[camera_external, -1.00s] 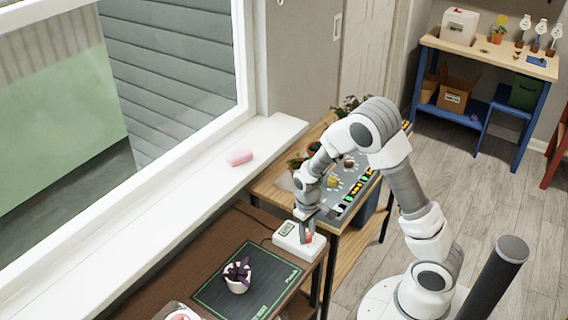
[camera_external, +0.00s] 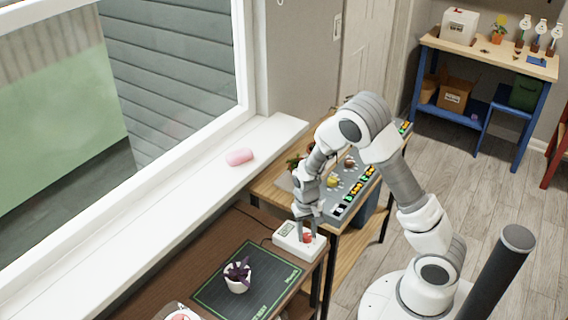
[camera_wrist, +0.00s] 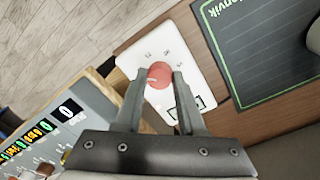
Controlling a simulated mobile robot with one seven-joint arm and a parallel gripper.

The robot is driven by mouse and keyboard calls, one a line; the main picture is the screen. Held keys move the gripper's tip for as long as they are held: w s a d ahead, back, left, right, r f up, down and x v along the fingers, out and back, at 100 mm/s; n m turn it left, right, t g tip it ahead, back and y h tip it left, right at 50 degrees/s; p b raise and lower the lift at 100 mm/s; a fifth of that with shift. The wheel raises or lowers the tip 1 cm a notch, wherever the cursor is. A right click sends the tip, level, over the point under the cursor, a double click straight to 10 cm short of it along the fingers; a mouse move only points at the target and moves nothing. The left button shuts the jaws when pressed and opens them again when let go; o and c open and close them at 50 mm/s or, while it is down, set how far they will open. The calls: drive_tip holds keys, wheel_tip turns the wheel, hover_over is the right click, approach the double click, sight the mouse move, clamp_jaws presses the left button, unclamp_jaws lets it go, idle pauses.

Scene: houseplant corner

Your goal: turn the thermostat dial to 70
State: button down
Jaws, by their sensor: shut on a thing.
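The thermostat is a white box (camera_external: 283,240) at the back right corner of the dark brown table. It also shows in the wrist view (camera_wrist: 178,45) with printed marks around a red dial (camera_wrist: 159,73) and a small display (camera_wrist: 178,103) partly behind a finger. The dial bears a pale pointer line; the numbers are too small to read surely. My gripper (camera_wrist: 155,78) is over the box with one finger on each side of the red dial, shut on it. In the external view the dial (camera_external: 308,238) shows below my fingertips.
A dark green-edged mat (camera_external: 213,291) with a potted purple plant (camera_external: 238,276) lies beside the thermostat. A grey panel with lit labels (camera_external: 352,190) stands on the wooden table behind. A pink object (camera_external: 239,157) lies on the white sill.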

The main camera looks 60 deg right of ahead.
sight(305, 235)
idle(0.3)
drive_tip(key=c, duration=0.5)
unclamp_jaws()
drive_tip(key=shift+r, duration=0.15)
wheel_tip(305, 235, up, 17)
drive_tip(key=p, duration=0.3)
drive_tip(key=shift+w+a+p, duration=0.2)
drive_tip(key=shift+a+p, duration=0.1)
drive_tip(key=shift+p, duration=0.05)
drive_tip(key=shift+r, duration=0.1)
